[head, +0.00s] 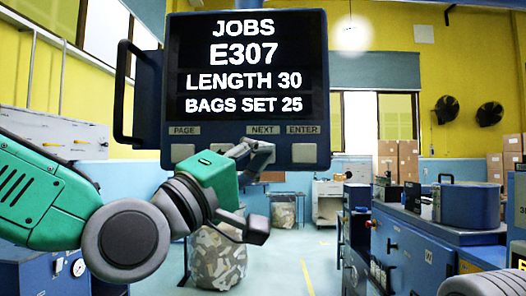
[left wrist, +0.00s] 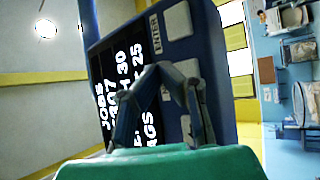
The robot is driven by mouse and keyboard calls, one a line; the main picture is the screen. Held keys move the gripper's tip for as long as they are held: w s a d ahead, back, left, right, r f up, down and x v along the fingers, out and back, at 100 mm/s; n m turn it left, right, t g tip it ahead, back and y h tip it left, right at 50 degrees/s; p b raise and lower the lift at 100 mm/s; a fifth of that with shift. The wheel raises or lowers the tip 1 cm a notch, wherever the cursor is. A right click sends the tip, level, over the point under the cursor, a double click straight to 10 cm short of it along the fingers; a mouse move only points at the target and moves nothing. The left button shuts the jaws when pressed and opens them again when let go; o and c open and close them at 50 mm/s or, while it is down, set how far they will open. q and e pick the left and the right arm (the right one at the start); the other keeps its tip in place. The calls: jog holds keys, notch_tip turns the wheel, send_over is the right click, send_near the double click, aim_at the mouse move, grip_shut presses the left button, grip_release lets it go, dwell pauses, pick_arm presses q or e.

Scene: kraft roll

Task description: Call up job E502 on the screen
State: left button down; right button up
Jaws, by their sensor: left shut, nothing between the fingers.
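The screen (head: 245,65) hangs in a dark blue housing and reads JOBS, E307, LENGTH 30, BAGS SET 25. Below it is a row of pale buttons: PAGE (head: 182,153) at left, NEXT toward the right, ENTER (head: 304,153) at far right. My left gripper (head: 264,150) is shut and empty, its fingertips in front of the NEXT button, which they largely hide. Whether they touch it I cannot tell. In the left wrist view the closed fingers (left wrist: 166,75) stand before the panel, whose lettering (left wrist: 130,90) runs sideways.
A dark handle (head: 120,95) projects from the housing's left side. A patterned sack-like bin (head: 218,258) stands below the panel. Blue machinery (head: 410,245) with a lidded blue pot (head: 470,205) is at right; cardboard boxes (head: 398,160) stand behind. Open floor shows in the middle.

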pick_arm(q)
jog(key=shift+w, duration=1.1)
jog(key=shift+w, duration=0.15)
dwell(0.6)
jog(key=shift+w, duration=0.2)
jog(key=shift+w, duration=0.4)
dwell(0.6)
jog(key=shift+s, duration=0.1)
jog(key=shift+s+r+b, duration=0.1)
jog(key=shift+s+b, duration=0.2)
jog(key=shift+s, duration=0.5)
